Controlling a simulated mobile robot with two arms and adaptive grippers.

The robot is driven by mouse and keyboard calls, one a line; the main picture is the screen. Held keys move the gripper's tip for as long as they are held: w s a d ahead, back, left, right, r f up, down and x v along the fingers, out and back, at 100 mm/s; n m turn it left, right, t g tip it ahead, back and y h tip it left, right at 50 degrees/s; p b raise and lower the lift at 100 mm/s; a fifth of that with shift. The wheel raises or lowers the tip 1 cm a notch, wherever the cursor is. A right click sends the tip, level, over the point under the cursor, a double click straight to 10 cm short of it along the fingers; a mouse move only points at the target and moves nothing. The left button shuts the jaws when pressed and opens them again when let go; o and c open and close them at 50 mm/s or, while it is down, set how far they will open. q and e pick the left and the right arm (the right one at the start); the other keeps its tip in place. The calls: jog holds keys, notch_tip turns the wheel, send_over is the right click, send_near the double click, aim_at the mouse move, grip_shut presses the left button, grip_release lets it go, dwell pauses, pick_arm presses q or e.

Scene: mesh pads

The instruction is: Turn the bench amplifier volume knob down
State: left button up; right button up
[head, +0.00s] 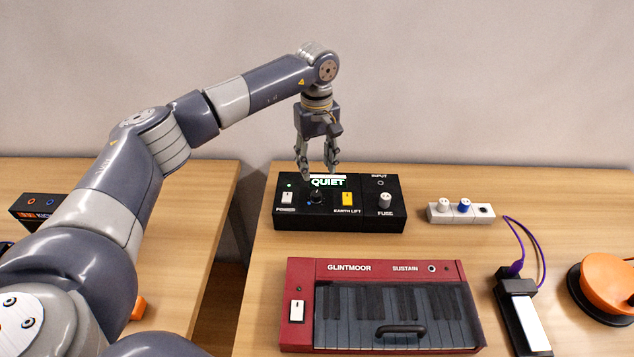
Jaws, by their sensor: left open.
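The bench amplifier (339,219) is a black box at the back of the right table. Its display (328,182) is lit green and reads QUIET. The black volume knob (316,198) sits below the display, between a white power switch (287,198) and a yellow earth lift switch (347,199). A green light glows above the power switch. My left gripper (318,176) points down over the amplifier, open and empty, its fingertips in front of the display's top and above the knob in the picture. I cannot tell the exact gap. My right gripper is not in view.
A red GLINTMOOR keyboard (302,270) lies in front of the amplifier. A white power strip (461,218), a pedal with a purple cable (523,320) and an orange reel (607,282) are to the right. A gap separates the two tables.

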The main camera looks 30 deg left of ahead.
pick_arm(q)
jog(key=p, duration=0.1)
send_over(316, 194)
notch_tip(316, 194, down, 5)
jog(key=shift+d, duration=0.1)
notch_tip(316, 194, down, 4)
jog(key=shift+w+r+p, duration=0.1)
jog(key=shift+r+p, duration=0.15)
jog(key=shift+p, duration=0.2)
jog(key=shift+f, duration=0.3)
jog(key=shift+c, duration=0.6)
grip_shut()
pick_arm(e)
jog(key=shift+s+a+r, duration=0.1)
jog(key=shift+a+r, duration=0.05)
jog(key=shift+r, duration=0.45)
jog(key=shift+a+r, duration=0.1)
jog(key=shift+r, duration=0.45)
